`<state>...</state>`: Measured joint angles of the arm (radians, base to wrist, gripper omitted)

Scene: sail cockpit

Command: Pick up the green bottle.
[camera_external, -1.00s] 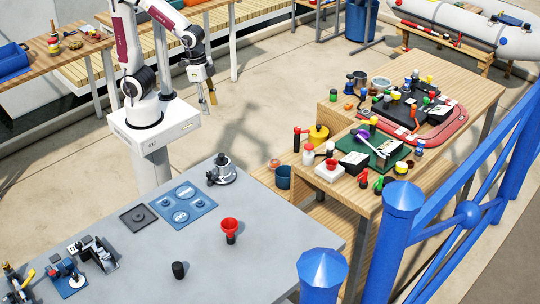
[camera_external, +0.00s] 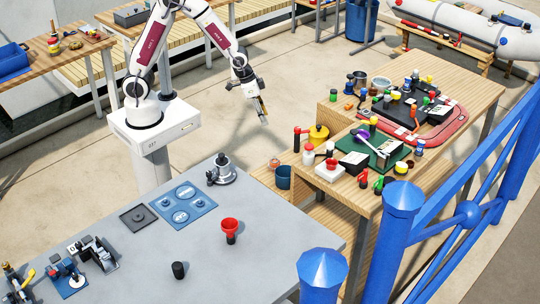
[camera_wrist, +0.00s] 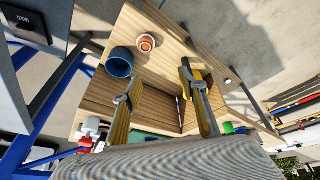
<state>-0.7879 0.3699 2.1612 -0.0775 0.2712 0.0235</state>
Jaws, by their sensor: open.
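I cannot tell for sure which thing is the green bottle. A small green object (camera_external: 378,187) stands near the front edge of the wooden table, and another green item (camera_external: 426,101) lies farther back among the black trays. In the wrist view a small green object (camera_wrist: 228,128) shows just outside the right finger, partly cut off by my gripper body. My gripper (camera_external: 264,118) is open and empty, in the air left of the wooden table. In the wrist view its two yellow-grey fingers (camera_wrist: 158,82) are spread with wood surface visible beyond.
A dark blue cup (camera_external: 283,176) and an orange-white round item (camera_external: 274,163) stand on the lower wooden shelf. A yellow pot (camera_external: 318,134), a red-topped bottle (camera_external: 309,154) and many small parts crowd the wooden table (camera_external: 478,88). A blue railing (camera_external: 470,214) runs along the right.

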